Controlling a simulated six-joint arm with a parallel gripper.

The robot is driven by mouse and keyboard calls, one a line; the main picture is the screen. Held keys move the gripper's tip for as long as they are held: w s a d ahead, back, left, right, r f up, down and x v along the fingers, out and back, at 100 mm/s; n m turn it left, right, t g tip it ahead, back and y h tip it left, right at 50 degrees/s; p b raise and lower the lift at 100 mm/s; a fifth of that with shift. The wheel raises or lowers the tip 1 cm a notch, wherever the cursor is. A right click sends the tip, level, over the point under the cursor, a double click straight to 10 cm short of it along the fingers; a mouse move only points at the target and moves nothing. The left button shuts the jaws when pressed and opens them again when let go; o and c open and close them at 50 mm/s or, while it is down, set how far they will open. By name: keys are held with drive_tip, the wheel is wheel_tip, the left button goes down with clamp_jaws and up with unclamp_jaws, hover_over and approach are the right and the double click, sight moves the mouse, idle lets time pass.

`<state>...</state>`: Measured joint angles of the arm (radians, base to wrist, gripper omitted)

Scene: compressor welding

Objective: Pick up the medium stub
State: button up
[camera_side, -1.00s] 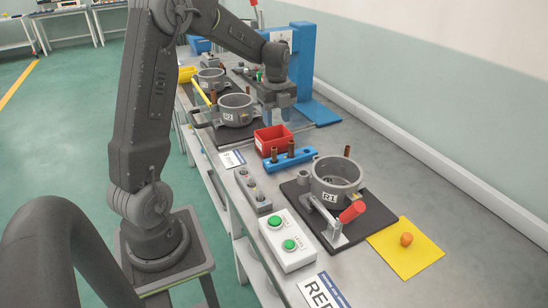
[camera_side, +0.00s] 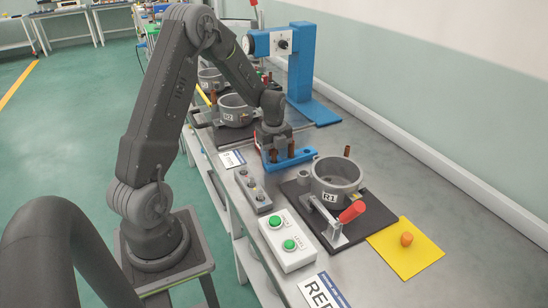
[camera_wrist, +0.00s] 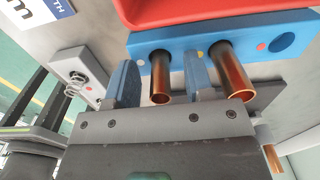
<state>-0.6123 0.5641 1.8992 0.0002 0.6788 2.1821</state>
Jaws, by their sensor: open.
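The blue stub holder (camera_wrist: 145,45) holds two upright copper stubs and has one empty hole at its right end in the wrist view. My gripper (camera_wrist: 160,85) is open, with its two blue fingers on either side of the left, slimmer stub (camera_wrist: 160,75). A gap shows beside that stub. The thicker stub (camera_wrist: 231,72) stands just outside the right finger. I cannot tell for sure which one is the medium stub. In the side view my gripper (camera_side: 272,150) is low over the left part of the holder (camera_side: 306,155), and a stub (camera_side: 291,148) stands beside it.
A red bin (camera_wrist: 215,8) borders the holder in the wrist view. In the side view, the grey ring R1 (camera_side: 336,180) with a red-handled clamp (camera_side: 351,212), a green-button box (camera_side: 289,240) and a yellow mat (camera_side: 418,255) lie nearer the camera.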

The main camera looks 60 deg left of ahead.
drive_tip(key=shift+c, duration=0.5)
clamp_jaws()
drive_tip(key=shift+r, duration=0.45)
drive_tip(key=r, duration=0.3)
drive_tip(key=shift+s+a+r, duration=0.25)
drive_tip(key=shift+s+r, duration=0.05)
drive_tip(key=shift+r, duration=0.05)
drive_tip(key=s+a+r, duration=0.5)
drive_tip(key=s+r, duration=0.1)
drive_tip(key=s, duration=0.3)
drive_tip(key=w+d+r+m, duration=0.2)
drive_tip(key=w+d+m, duration=0.1)
drive_tip(key=w+d, duration=0.5)
drive_tip(key=w+d+r+m, duration=0.2)
drive_tip(key=w+d+m, duration=0.1)
drive_tip(key=w+d, duration=0.6)
drive_tip(key=shift+w, duration=0.3)
